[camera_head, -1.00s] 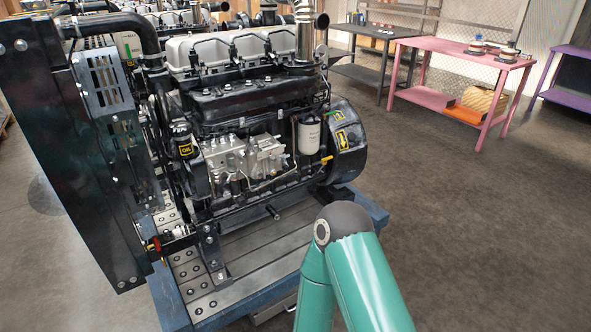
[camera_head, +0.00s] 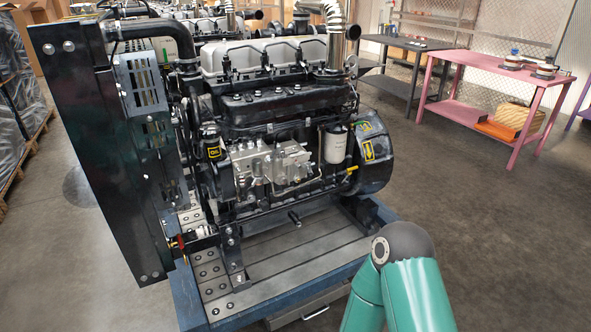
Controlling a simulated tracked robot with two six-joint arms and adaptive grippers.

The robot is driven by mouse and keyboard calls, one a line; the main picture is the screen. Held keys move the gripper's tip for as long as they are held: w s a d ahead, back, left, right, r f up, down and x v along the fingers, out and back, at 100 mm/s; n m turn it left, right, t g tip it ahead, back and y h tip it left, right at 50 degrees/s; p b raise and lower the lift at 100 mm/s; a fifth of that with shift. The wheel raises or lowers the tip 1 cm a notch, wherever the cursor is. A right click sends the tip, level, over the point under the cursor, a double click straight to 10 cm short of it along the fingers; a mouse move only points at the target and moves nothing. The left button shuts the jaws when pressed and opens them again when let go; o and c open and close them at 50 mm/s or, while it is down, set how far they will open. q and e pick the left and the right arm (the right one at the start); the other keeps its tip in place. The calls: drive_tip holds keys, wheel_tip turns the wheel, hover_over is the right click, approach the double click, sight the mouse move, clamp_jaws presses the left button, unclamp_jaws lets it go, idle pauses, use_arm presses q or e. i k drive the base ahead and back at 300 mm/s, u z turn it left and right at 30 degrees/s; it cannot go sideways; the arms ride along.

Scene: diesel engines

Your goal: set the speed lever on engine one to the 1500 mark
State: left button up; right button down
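A diesel engine (camera_head: 270,120) stands on a steel bed with a blue frame (camera_head: 190,300), its radiator (camera_head: 105,160) at the left. A silver fuel pump (camera_head: 265,163) sits on its near side, with a white filter (camera_head: 334,146) to the right. A small yellow handle (camera_head: 350,169) shows low by the flywheel housing (camera_head: 372,155). I cannot make out a speed lever or a 1500 mark at this size, nor tell which engine is number one. A green arm of mine with a dark joint enters at the bottom right, in front of the bed. Neither gripper is in view.
More engines (camera_head: 200,27) stand behind this one. A pink table (camera_head: 500,65) with boxes and small parts and a dark table (camera_head: 400,42) stand at the back right. Wrapped pallets (camera_head: 22,110) line the left edge. The floor at right (camera_head: 510,230) is clear.

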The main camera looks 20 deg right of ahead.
sight(297, 179)
drive_tip(key=u, duration=0.1)
drive_tip(key=i, duration=1)
drive_tip(key=z, duration=0.1)
